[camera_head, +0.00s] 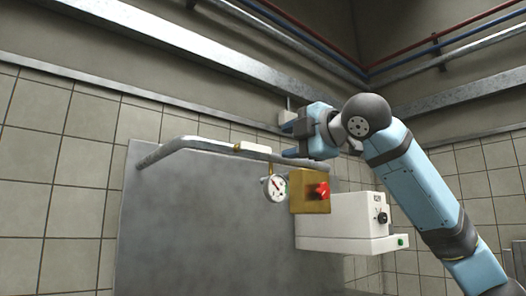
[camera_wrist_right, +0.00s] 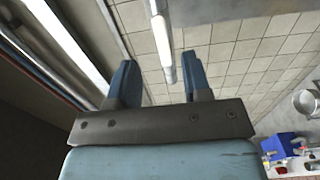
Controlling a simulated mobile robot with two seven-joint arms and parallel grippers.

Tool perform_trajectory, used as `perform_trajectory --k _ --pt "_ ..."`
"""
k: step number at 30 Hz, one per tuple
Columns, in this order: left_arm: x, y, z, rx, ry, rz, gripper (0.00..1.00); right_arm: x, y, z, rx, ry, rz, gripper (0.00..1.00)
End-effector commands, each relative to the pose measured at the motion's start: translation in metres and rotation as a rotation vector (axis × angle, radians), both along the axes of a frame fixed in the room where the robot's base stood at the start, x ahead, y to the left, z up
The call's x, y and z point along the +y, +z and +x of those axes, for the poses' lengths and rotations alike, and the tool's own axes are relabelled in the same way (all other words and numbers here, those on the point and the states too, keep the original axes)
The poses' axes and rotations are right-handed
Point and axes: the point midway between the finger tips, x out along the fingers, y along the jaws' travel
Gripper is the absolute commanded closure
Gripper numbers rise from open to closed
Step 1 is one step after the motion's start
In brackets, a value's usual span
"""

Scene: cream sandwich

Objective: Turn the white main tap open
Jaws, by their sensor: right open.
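A white bar-like piece (camera_head: 255,148), which looks like the main tap, sits on a grey pipe (camera_head: 190,144) with brass fittings at its ends. In the right wrist view this white piece (camera_wrist_right: 161,32) lies ahead of the fingers, roughly in line with the gap between them. My right gripper (camera_head: 289,140) is open and empty. It points left, close to the right end of the white piece and apart from it as far as I can tell. Its two blue fingers also show wide apart in the wrist view (camera_wrist_right: 161,82). My left gripper is not in view.
A gauge (camera_head: 275,188) hangs under the pipe. A brass box with a red knob (camera_head: 318,190) and a white machine (camera_head: 340,222) stand below my right gripper. A blue container (camera_wrist_right: 282,146) shows at lower right in the wrist view.

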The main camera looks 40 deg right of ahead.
Motion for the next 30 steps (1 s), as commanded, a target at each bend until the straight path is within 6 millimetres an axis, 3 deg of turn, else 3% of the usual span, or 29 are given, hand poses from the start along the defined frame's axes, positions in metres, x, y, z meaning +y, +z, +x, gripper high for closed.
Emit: perform_trajectory --k 6,12,25,26,30 --pt "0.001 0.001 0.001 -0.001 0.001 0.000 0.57 0.004 0.000 0.048 0.001 0.002 0.002 0.55" --pt "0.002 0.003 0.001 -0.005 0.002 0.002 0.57 0.006 0.000 0.076 0.000 0.001 0.002 0.55" --pt "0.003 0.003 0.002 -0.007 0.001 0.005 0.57 0.007 0.000 0.088 -0.001 0.001 0.001 0.55" --pt "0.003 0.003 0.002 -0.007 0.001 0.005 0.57 0.007 0.000 0.088 -0.001 0.001 0.001 0.58" --pt "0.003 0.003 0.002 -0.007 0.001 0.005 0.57 0.007 0.000 0.088 -0.001 0.001 0.001 0.90"
